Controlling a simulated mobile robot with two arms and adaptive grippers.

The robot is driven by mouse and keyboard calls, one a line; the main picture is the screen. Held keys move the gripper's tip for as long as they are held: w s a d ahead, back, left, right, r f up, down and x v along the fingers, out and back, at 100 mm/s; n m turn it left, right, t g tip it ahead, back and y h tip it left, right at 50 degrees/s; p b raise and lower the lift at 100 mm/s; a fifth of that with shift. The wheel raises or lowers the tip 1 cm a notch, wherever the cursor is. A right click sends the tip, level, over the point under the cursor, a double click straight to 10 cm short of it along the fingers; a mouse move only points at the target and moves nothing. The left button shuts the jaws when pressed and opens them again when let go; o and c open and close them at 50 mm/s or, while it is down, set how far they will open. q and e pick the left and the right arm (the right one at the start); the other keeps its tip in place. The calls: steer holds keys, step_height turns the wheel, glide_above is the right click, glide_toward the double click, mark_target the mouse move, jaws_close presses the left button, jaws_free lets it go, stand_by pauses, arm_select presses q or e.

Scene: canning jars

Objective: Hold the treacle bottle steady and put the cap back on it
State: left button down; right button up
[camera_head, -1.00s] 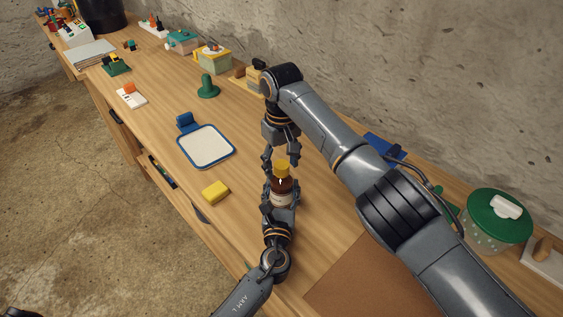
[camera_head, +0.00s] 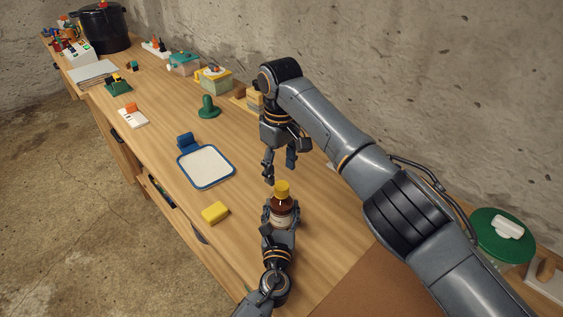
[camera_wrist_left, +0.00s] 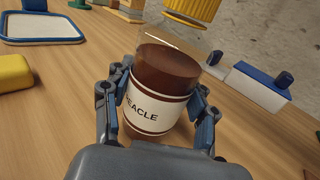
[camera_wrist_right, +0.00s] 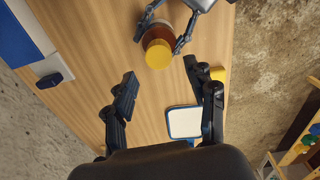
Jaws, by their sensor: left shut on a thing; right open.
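The treacle bottle (camera_head: 281,212) stands upright, brown with a white label, on the near part of the bench. My left gripper (camera_head: 281,219) is shut around its body; in the left wrist view the bottle (camera_wrist_left: 158,95) has a finger on each side. The yellow cap (camera_head: 281,189) sits on top of the bottle; how tightly cannot be told. The cap also shows in the left wrist view (camera_wrist_left: 194,10) and the right wrist view (camera_wrist_right: 158,54). My right gripper (camera_head: 279,171) is open and empty, above and beyond the cap, with its fingers apart from it.
A yellow block (camera_head: 215,212) and a blue-rimmed white board (camera_head: 206,167) lie left of the bottle. A green knobbed object (camera_head: 208,107) stands farther back. A green-lidded jar (camera_head: 500,236) is at the right by the wall. The bench around the bottle is clear.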

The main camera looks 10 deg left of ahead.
mark_target(282, 185)
steer(key=n, duration=0.2)
steer(key=r+n, duration=0.1)
steer(key=shift+r+n, duration=0.15)
steer(key=shift+n, duration=0.25)
steer(key=n, duration=0.2)
steer(key=r+n, duration=0.1)
steer(key=n, duration=0.1)
steer(key=shift+d+n, duration=0.15)
steer(key=shift+n, duration=0.15)
steer(key=shift+f, duration=3.95)
steer(key=shift+c, duration=0.2)
